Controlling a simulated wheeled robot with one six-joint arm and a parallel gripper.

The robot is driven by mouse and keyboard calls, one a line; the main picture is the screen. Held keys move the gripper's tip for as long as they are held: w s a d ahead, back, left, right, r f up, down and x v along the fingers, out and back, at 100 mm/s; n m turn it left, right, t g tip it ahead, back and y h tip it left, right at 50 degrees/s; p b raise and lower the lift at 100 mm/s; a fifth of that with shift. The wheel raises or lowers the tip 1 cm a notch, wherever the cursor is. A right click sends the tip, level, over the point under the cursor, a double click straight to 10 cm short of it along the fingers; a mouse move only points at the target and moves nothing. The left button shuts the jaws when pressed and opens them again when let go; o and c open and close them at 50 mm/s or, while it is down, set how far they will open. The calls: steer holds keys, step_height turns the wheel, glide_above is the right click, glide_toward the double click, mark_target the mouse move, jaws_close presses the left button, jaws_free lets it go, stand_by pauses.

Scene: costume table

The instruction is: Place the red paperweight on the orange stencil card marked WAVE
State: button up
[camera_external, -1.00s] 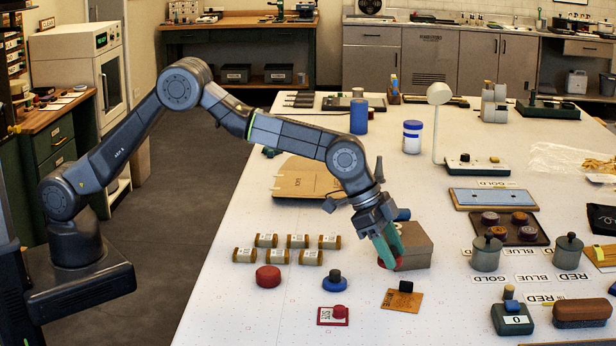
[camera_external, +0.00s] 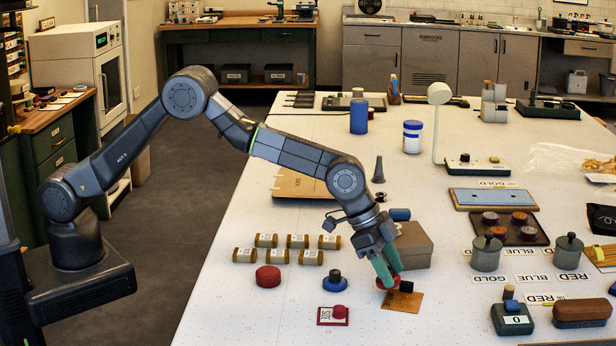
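The red paperweight (camera_external: 388,283) is between the teal fingers of my gripper (camera_external: 386,277), which appear shut on it; the fingers hide part of it. It is low, at the back left edge of the orange stencil card (camera_external: 403,302). I cannot tell whether it touches the card or hangs just above it. The card lies flat on the white table, and its marking is too small to read.
A brown box (camera_external: 413,247) stands close behind my gripper. A blue disc with a dark knob (camera_external: 335,282), a red card with a red knob (camera_external: 333,318) and a red disc (camera_external: 268,276) lie left. The table (camera_external: 440,320) is clear in front and right of the orange card.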

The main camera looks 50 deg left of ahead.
steer(key=shift+o, duration=1.4)
steer(key=shift+r+p, duration=0.45)
steer(key=shift+r, duration=0.1)
steer(key=b+v, duration=0.2)
steer(key=v, duration=1)
steer(key=p+x, duration=0.1)
steer(key=x, duration=1.2)
steer(key=shift+s+a+f, duration=0.1)
steer(key=shift+a+f, duration=0.05)
steer(key=shift+a, duration=0.05)
